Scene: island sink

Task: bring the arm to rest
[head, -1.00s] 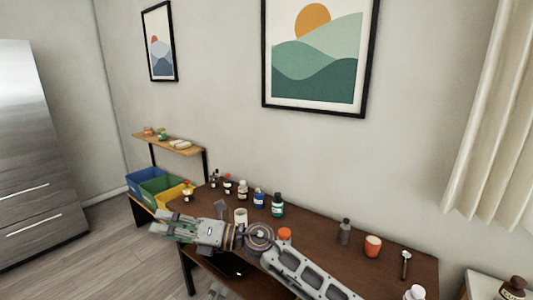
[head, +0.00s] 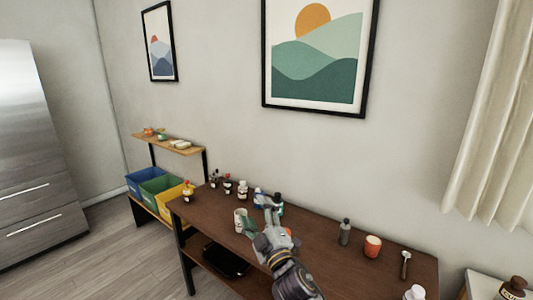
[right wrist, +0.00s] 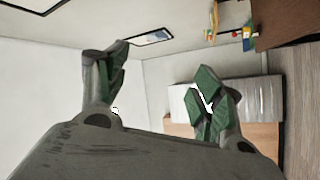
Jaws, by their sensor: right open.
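My right arm comes in from the bottom middle of the head view, over the front of the dark brown table (head: 325,262). My right gripper (head: 258,214) is open and points away from me, in front of a white cup (head: 240,221) and several small bottles, partly hiding a dark green one. From this view I cannot tell whether it touches any of them. In the right wrist view the two green-padded fingers of the gripper (right wrist: 160,75) stand wide apart with nothing between them. My left gripper is not in view.
A grey bottle (head: 345,232), an orange cup (head: 372,246) and a spoon (head: 405,265) are on the table's right part. Blue, green and yellow bins (head: 155,189) stand at the left. A black tray (head: 224,262) lies on the lower shelf.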

